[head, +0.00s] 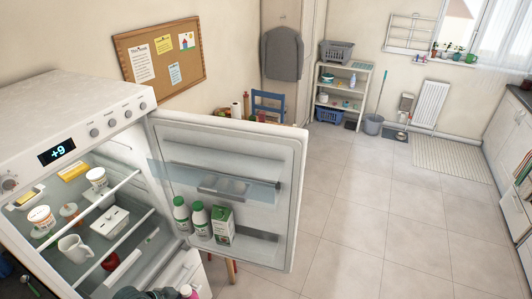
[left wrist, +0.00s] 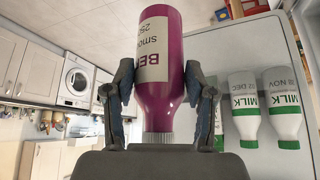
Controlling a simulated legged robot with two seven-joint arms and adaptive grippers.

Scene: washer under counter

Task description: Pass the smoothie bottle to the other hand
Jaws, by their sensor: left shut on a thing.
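The smoothie bottle (left wrist: 163,98) is purple with a pale label and a white ribbed cap. In the left wrist view it lies between the two dark fingers of my left gripper (left wrist: 160,80), which is shut on it. In the head view only a small pink part of the bottle (head: 188,293) shows at the bottom edge, beside my dark left gripper (head: 160,294). My right gripper is in neither view.
The open fridge (head: 60,125) stands at the left with food on its shelves. Its door (head: 280,190) swings out to the right, with milk bottles (head: 200,218) and a carton (head: 222,225) in the rack. The tiled floor (head: 390,220) to the right is clear.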

